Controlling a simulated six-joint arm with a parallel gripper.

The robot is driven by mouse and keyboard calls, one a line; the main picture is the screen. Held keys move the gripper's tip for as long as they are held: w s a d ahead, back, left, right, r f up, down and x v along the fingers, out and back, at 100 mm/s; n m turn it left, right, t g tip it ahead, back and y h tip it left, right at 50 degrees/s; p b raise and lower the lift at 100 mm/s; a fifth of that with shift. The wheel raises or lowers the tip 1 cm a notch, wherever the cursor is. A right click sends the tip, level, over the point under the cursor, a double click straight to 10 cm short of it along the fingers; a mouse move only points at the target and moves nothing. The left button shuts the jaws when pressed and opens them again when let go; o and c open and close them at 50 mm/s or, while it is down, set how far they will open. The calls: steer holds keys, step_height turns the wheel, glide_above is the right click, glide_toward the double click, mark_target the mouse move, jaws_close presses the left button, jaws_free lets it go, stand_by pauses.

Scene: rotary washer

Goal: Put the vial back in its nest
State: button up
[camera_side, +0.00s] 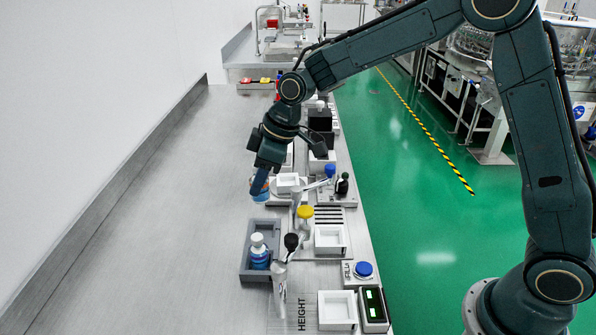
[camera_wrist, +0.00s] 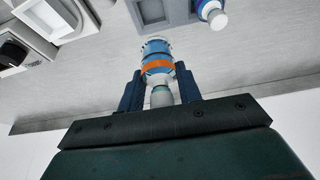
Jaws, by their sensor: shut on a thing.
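My gripper (camera_side: 260,187) is shut on a vial (camera_side: 261,197) with blue liquid, held in the air beyond the grey nest block (camera_side: 245,272). In the wrist view, my gripper (camera_wrist: 158,78) has one finger on each side of the vial (camera_wrist: 155,52), which shows an orange band and a pale cap towards the palm. The nest block (camera_wrist: 180,10) is at the top of the wrist view, with an empty square recess showing. A second vial (camera_side: 259,252), white-capped with blue liquid, stands in the block's near part. It also shows in the wrist view (camera_wrist: 212,12).
Right of the block are a black-topped stand (camera_side: 291,243), a yellow-topped piece (camera_side: 305,212), white trays (camera_side: 330,238) and a blue button (camera_side: 363,269). The steel table (camera_side: 150,230) left of the block is clear up to the wall.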

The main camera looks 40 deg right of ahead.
mark_target(261, 201)
step_height(261, 201, down, 6)
steer(key=shift+f, duration=0.1)
steer(key=shift+f, duration=2.15)
steer(key=shift+f, duration=0.1)
steer(key=o, duration=1.1)
steer(key=shift+c, duration=0.2)
steer(key=shift+d+r, duration=0.1)
steer(key=shift+r, duration=0.4)
steer(key=v, duration=1.1)
steer(key=shift+s, duration=0.2)
